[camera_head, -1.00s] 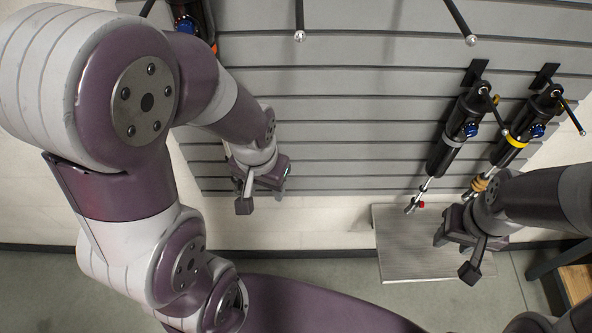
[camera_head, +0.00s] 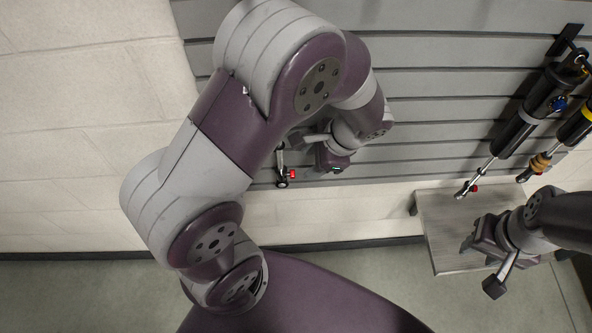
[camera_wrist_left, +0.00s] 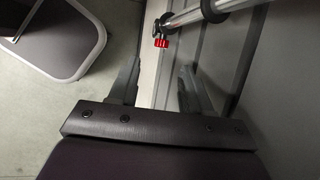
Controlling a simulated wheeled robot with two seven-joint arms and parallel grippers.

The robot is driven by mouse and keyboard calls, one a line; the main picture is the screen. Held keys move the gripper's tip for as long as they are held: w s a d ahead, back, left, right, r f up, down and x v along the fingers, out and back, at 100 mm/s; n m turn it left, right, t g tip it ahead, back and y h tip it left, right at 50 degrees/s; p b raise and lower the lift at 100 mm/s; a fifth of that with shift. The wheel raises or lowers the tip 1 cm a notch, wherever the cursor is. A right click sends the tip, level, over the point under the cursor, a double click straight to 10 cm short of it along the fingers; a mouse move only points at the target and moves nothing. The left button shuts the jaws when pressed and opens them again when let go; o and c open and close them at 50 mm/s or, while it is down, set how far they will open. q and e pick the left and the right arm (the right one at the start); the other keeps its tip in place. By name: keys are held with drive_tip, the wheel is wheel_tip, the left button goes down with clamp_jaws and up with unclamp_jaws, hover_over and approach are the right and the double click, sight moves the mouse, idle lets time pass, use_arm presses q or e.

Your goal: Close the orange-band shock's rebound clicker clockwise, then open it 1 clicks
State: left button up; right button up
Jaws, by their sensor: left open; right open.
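The lower end of a shock (camera_head: 282,165) with a red clicker knob (camera_head: 292,173) shows at the bottom of the slatted wall, left of my left gripper (camera_head: 332,165). Its upper body and any band are hidden behind my left arm. In the left wrist view, a red knob (camera_wrist_left: 161,43) sits at the end of a bright shaft (camera_wrist_left: 200,13), beyond the fingertips and apart from them. My left gripper (camera_wrist_left: 158,78) is open with nothing between its fingers. My right gripper (camera_head: 478,262) is open over the grey shelf, touching no shock.
A grey-band shock (camera_head: 527,120) and a yellow-band shock (camera_head: 575,130) hang at the right. The grey shelf (camera_head: 445,215) juts out below them. The slatted wall (camera_head: 430,110) is bare between my left gripper and those shocks. A block wall (camera_head: 90,120) is at the left.

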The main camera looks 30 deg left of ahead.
sight(292, 174)
use_arm(q)
drive_tip(key=x, duration=0.6)
drive_tip(key=shift+a+f+b, duration=0.25)
drive_tip(key=shift+a+b, duration=0.05)
drive_tip(key=shift+b, duration=0.15)
drive_tip(key=shift+s, duration=0.1)
clamp_jaws()
drive_tip(key=t+y+b, duration=0.1)
drive_tip(key=b, duration=0.2)
drive_tip(key=t+y+b, duration=0.1)
drive_tip(key=t+b, duration=0.1)
drive_tip(key=b, duration=0.1)
drive_tip(key=s+n+t+y+b, duration=0.1)
drive_tip(key=b, duration=0.2)
drive_tip(key=shift+d+f, duration=0.25)
drive_tip(key=shift+d, duration=0.05)
drive_tip(key=shift+t, duration=0.3)
